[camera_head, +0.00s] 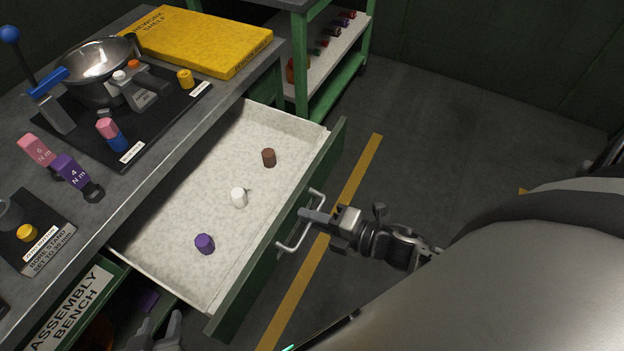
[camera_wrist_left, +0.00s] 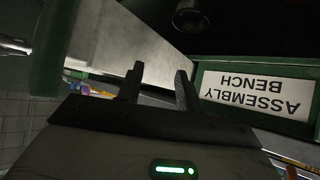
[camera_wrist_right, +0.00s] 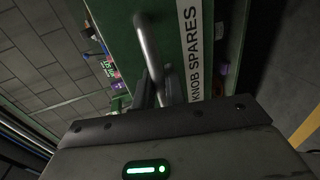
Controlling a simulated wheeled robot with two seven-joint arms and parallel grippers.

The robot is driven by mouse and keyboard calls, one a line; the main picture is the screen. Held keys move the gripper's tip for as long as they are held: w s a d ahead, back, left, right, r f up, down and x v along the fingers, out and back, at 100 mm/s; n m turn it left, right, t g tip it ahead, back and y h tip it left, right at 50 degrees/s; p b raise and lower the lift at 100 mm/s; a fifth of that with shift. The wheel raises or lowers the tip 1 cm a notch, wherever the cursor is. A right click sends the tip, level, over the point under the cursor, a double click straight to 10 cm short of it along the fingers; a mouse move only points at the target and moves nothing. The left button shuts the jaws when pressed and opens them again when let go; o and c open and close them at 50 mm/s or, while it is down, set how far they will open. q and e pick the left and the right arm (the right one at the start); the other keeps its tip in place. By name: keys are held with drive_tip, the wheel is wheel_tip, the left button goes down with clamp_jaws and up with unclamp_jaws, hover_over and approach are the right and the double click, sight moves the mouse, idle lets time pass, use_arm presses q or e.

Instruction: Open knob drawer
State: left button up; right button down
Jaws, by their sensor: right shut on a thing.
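The knob drawer (camera_head: 180,205) stands pulled out from the bench in the head view. Its pale inside holds a brown knob (camera_head: 269,158), a white knob (camera_head: 239,197) and a purple knob (camera_head: 205,243). Its green front, labelled KNOB SPARES (camera_wrist_right: 193,60) in the right wrist view, carries a metal bar handle (camera_head: 292,240). My right gripper (camera_head: 312,215) is shut on this handle, which also shows between its fingers in the right wrist view (camera_wrist_right: 150,50). My left gripper (camera_head: 155,333) is open and empty, low by the drawer's near corner; its fingers are apart in the left wrist view (camera_wrist_left: 160,82).
The bench top (camera_head: 130,190) holds a metal bowl (camera_head: 95,65), a yellow board (camera_head: 195,40) and several knobs and tools. An ASSEMBLY BENCH sign (camera_head: 72,310) is on the bench front. A green shelf rack (camera_head: 325,60) stands behind. Floor right of the drawer is clear.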

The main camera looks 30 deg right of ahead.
drive_tip(key=c, duration=1.5)
unclamp_jaws()
drive_tip(key=shift+c, duration=0.2)
use_arm(q)
drive_tip(key=shift+w+r, duration=0.1)
drive_tip(key=shift+r, duration=0.1)
use_arm(e)
drive_tip(key=shift+s, duration=0.1)
use_arm(q)
drive_tip(key=shift+d+f+b, duration=0.1)
drive_tip(key=shift+f+b, duration=0.35)
drive_tip(key=shift+b, duration=0.1)
use_arm(e)
drive_tip(key=v, duration=1.5)
drive_tip(key=shift+s+d, duration=0.3)
use_arm(q)
drive_tip(key=shift+r, duration=0.15)
